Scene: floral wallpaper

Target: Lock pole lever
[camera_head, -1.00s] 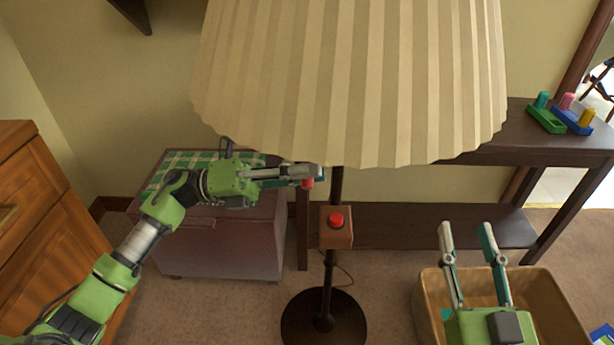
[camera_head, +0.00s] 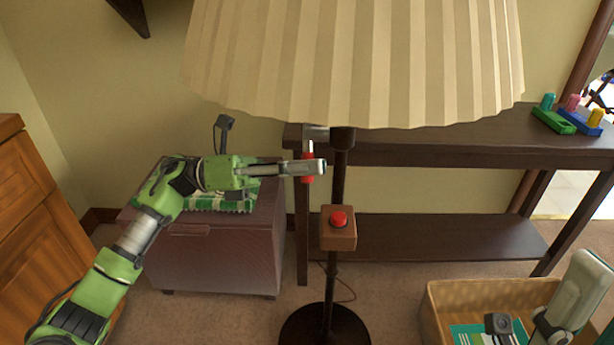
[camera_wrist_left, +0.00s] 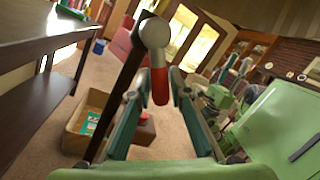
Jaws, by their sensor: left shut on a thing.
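The dark pole (camera_head: 339,185) of a floor lamp stands upright under a large pleated shade. A lever with a red grip (camera_head: 307,167) and a grey top hangs down just left of the pole, below the shade. My left gripper (camera_head: 318,167) reaches in from the left, shut on the red grip and partly covering it. In the left wrist view the red grip (camera_wrist_left: 160,86) sits between the fingertips, below a rounded grey joint (camera_wrist_left: 155,32) beside the pole. My right gripper is partly cut off at the head view's lower right; its fingers (camera_wrist_left: 235,68) look apart in the wrist view.
A wooden box with a red button (camera_head: 339,219) is on the pole below the lever. A dark shelf table (camera_head: 440,150) stands behind. A pinkish chest (camera_head: 225,250) is behind my left arm. A tan basket (camera_head: 440,295) sits at lower right.

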